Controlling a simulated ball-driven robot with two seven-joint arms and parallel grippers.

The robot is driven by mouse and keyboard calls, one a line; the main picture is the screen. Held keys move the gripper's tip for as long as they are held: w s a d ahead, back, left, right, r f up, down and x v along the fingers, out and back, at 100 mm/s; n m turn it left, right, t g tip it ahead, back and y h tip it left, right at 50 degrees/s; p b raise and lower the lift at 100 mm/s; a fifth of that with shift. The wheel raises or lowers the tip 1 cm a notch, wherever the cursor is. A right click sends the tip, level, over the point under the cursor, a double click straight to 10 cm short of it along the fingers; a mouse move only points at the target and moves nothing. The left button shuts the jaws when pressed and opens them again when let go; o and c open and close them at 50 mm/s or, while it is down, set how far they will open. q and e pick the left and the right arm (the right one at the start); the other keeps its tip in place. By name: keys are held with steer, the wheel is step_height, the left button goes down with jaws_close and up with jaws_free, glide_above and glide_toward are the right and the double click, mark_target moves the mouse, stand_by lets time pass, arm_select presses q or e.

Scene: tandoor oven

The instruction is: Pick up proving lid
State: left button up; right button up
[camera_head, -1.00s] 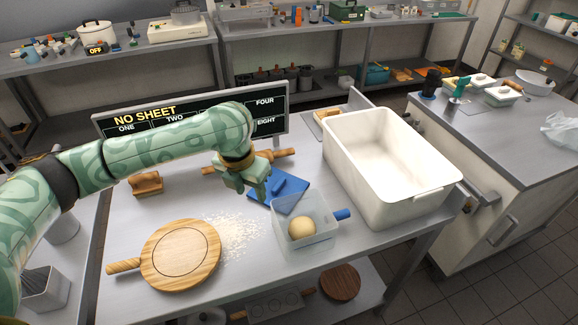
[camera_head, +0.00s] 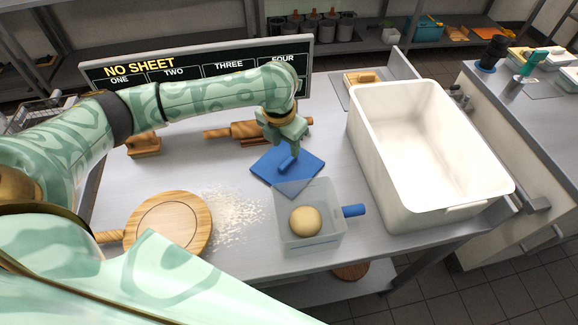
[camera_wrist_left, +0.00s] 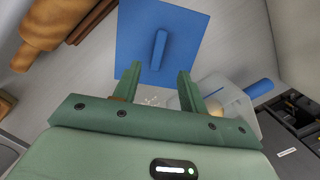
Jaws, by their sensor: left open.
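The proving lid, a flat blue square with a raised blue bar handle, lies on the steel table in the head view (camera_head: 305,166) and fills the upper middle of the left wrist view (camera_wrist_left: 185,35). My left gripper (camera_head: 285,146) is open over the lid's far side, close to the handle. In the left wrist view, the two fingers (camera_wrist_left: 157,76) stand apart, with the handle ahead of the gap between them. Nothing is between the fingers. A clear proving box (camera_head: 323,240) with a dough ball (camera_head: 305,221) stands just in front of the lid. My right gripper is out of view.
A large white tub (camera_head: 425,145) stands to the right. A rolling pin (camera_head: 235,131) lies behind the lid. A round wooden board (camera_head: 168,222) and scattered flour are at the left front. A menu sign (camera_head: 200,75) stands at the back.

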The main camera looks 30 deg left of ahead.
mark_target(288, 161)
arm_select(q)
step_height(288, 161, down, 2)
steer(key=shift+w, duration=0.15)
steer(key=f, duration=0.1)
steer(key=f+b, duration=0.1)
steer(key=f, duration=0.1)
steer(key=w+f+b, duration=0.1)
steer(key=f, duration=0.1)
steer(key=shift+f, duration=0.1)
steer(key=shift+s, duration=0.1)
jaws_close()
